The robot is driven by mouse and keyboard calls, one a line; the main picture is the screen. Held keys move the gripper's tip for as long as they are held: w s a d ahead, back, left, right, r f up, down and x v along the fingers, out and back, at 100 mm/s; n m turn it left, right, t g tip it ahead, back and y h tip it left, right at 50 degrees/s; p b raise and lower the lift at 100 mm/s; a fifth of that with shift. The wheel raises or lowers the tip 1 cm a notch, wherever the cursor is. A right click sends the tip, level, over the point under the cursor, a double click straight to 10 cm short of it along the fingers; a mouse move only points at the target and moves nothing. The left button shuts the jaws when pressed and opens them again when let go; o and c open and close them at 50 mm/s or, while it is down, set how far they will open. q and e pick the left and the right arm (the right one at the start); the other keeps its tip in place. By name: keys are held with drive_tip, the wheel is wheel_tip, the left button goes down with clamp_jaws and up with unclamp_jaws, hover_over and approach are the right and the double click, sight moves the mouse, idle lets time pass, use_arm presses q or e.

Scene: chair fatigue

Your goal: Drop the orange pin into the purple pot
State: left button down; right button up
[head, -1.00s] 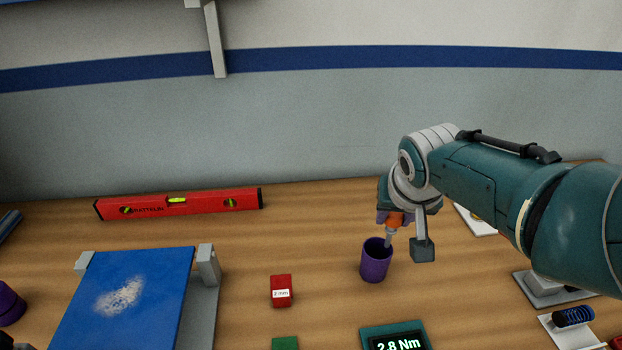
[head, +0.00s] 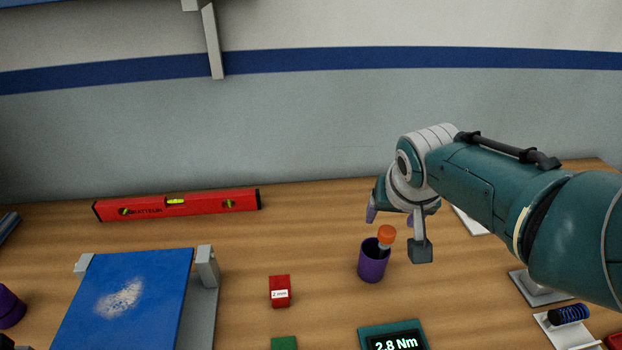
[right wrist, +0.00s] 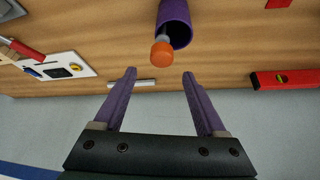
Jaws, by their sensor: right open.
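The purple pot (head: 372,264) stands upright on the wooden bench, right of centre in the head view; it also shows at the top of the right wrist view (right wrist: 176,16). The orange pin (head: 386,234) has an orange head and a grey shank. Its shank is at the pot's mouth and its head sticks out above the rim; the wrist view shows the head (right wrist: 162,52) apart from the fingers. How deep the shank reaches is hidden. My right gripper (head: 392,218) is open and empty just above and behind the pin. My left gripper is not in view.
A red block (head: 280,291) sits left of the pot, and a torque display (head: 394,337) in front. A red spirit level (head: 178,204) lies near the wall. A blue board (head: 125,300) is at left. Bench between pot and level is clear.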

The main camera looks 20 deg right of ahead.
drive_tip(key=p+v, duration=0.4)
drive_tip(key=v, duration=0.5)
drive_tip(key=s+a+r+n+g+y, duration=0.1)
drive_tip(key=s+a+r+n, duration=0.25)
drive_tip(key=s, duration=0.75)
drive_tip(key=s+a+r+n+y, duration=0.2)
drive_tip(key=s+a+r+n, duration=0.15)
drive_tip(key=s, duration=0.75)
wheel_tip(320, 180, up, 22)
drive_tip(key=p, duration=2.1)
drive_tip(key=shift+s+a+f+n+p, duration=0.25)
drive_tip(key=shift+s+n+p, duration=0.05)
drive_tip(key=shift+p, duration=0.05)
